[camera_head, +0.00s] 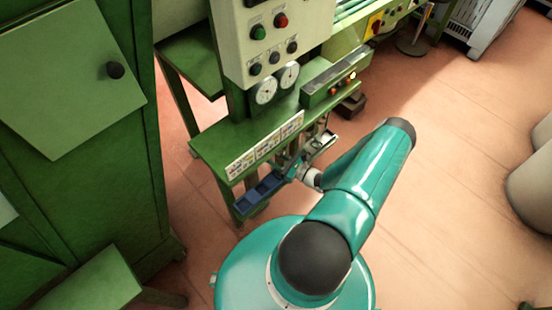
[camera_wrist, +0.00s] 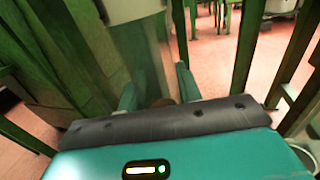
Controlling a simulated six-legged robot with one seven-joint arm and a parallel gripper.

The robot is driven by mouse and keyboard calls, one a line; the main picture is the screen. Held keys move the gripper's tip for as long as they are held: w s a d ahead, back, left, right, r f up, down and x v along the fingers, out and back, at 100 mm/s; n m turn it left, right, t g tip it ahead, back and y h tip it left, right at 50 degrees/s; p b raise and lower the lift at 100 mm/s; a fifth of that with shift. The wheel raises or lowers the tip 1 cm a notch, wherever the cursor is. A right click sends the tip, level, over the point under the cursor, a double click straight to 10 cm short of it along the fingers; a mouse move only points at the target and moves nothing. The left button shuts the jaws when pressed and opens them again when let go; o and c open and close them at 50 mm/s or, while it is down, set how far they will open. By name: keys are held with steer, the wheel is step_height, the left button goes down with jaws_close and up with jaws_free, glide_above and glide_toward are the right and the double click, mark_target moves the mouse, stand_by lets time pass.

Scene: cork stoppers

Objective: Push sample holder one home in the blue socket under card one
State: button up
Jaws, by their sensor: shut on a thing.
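A blue socket block (camera_head: 262,193) with dark openings sits under the front edge of the green bench. A strip of printed cards (camera_head: 265,145) runs along that edge above it; their numbers are too small to read. My gripper (camera_head: 287,172) is at the right end of the blue block, beneath the cards. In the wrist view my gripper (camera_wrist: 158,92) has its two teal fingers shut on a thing. A small brown part, likely of the sample holder (camera_wrist: 164,102), shows low between the fingers. Most of it is hidden, and I cannot tell how deep it sits in a socket.
The green bench (camera_head: 215,145) carries a control box (camera_head: 268,40) with buttons and two gauges. A green cabinet (camera_head: 75,130) stands at the left. Green legs flank the gripper in the wrist view. The reddish floor (camera_head: 455,150) is open at the right.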

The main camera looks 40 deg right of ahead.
steer(key=shift+f, duration=0.7)
stand_by(0.3)
steer(key=o, duration=1.1)
steer(key=shift+c, duration=0.2)
steer(key=v, duration=1.4)
steer(key=shift+a, duration=0.1)
